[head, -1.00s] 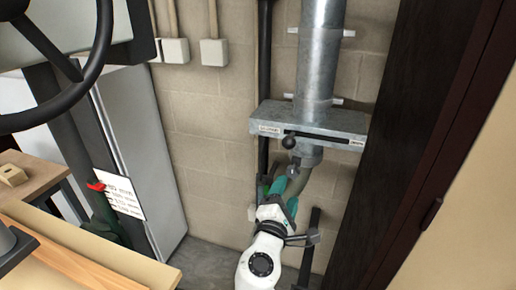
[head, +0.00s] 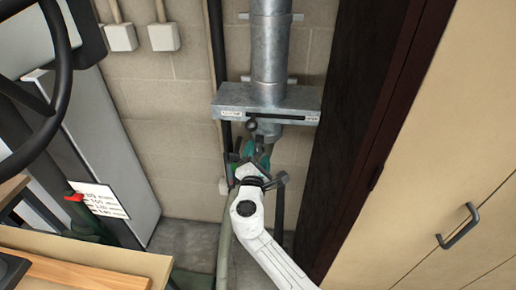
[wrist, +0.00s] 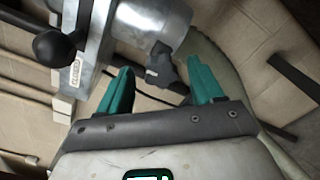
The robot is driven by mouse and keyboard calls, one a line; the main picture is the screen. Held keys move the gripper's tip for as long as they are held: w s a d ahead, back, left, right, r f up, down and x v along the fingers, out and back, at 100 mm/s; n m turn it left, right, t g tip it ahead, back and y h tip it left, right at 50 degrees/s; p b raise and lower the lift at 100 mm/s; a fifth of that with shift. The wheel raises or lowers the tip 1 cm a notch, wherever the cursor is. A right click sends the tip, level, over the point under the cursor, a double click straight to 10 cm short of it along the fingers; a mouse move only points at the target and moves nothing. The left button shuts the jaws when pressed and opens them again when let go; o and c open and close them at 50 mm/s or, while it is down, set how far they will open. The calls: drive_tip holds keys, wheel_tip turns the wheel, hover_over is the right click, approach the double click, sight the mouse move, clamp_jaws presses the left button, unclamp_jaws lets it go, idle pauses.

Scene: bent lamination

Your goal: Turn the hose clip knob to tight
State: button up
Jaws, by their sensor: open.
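The hose clip knob (wrist: 163,66) looks like a small dark grey winged grip in the wrist view, just below the end of the metal pipe and in front of the hose. My gripper (wrist: 160,82) is open, with a teal finger on either side of the knob. I cannot tell whether either finger touches it. In the head view my gripper (head: 250,158) is below the metal gate box, and the knob cannot be made out there. The pale hose (wrist: 225,72) curves behind the right finger.
The metal gate box (head: 290,103) with its black ball handle (head: 252,126) sits close above my gripper; the ball is at upper left in the wrist view (wrist: 52,46). A dark post (head: 278,215) stands close at right. A workbench (head: 90,258) is at left, a cabinet (head: 440,180) at right.

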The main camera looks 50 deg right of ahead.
drive_tip(key=shift+x, duration=1.2)
drive_tip(key=shift+s, duration=0.1)
drive_tip(key=shift+c, duration=0.4)
